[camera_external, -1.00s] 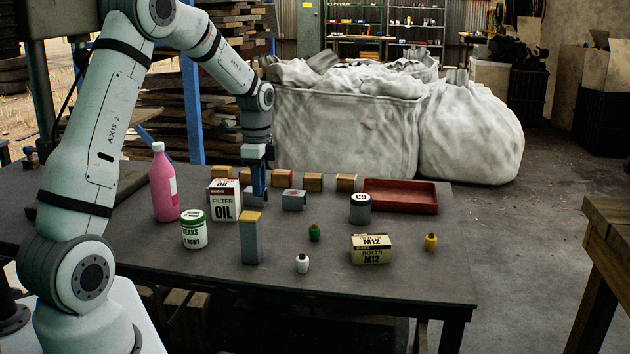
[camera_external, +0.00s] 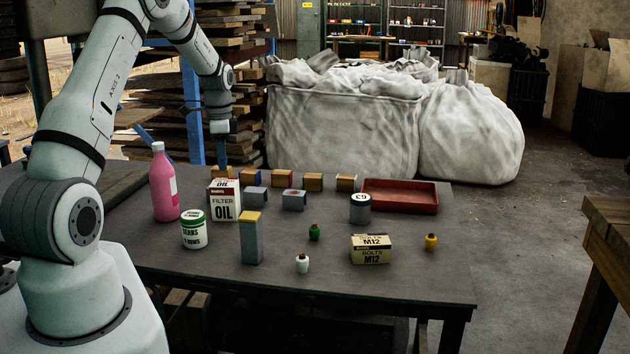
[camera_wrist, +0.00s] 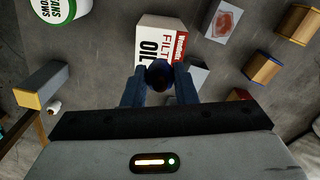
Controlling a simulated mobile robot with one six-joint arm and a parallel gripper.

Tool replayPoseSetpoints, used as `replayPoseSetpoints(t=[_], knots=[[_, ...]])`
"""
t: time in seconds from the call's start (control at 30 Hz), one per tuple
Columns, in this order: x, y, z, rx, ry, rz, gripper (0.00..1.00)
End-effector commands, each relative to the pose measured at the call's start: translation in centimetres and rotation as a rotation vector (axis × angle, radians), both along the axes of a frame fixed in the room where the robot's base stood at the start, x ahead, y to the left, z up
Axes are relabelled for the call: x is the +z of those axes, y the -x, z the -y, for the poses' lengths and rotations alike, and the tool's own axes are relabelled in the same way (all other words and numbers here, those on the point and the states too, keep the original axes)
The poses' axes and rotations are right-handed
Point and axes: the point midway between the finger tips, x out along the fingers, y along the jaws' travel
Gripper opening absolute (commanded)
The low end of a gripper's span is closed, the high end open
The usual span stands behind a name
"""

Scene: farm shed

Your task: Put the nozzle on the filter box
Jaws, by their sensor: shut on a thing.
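The filter box (camera_external: 225,206), white with a dark red band and "FILTER OIL" lettering, stands upright on the table, left of centre. My gripper (camera_external: 222,160) is above it, pointing down, with a visible gap over the box top. The nozzle overlaps the lower edge of the filter box (camera_wrist: 150,38) in that view. In the external view the nozzle is too small to make out between the fingers.
Close by stand a beans can (camera_external: 194,232), a pink bottle (camera_external: 162,185), grey blocks (camera_external: 255,197) and a tall yellow-topped block (camera_external: 251,240). Small green (camera_external: 314,233), white (camera_external: 302,264) and yellow (camera_external: 431,242) nozzles, an M12 box (camera_external: 371,250) and a red tray (camera_external: 400,207) are farther right.

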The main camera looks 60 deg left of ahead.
Motion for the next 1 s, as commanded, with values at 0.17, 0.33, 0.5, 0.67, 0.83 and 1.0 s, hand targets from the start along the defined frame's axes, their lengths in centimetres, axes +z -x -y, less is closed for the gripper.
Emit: replayPoseSetpoints(t=[0.17,0.33,0.5,0.67,0.83,1.0], knots=[[-2.3,0.0,0.1,-0.001,0.003,-0.003,0.04],[-3.6,0.0,0.1,-0.001,0.001,-0.001,0.04],[-3.6,0.0,0.1,-0.001,0.001,0.000,0.04],[-3.8,0.0,0.0,-0.001,0.001,0.000,0.28],[-3.8,0.0,0.0,-0.001,0.001,0.000,0.42],[-3.8,0.0,0.0,-0.001,0.001,0.000,0.47]])
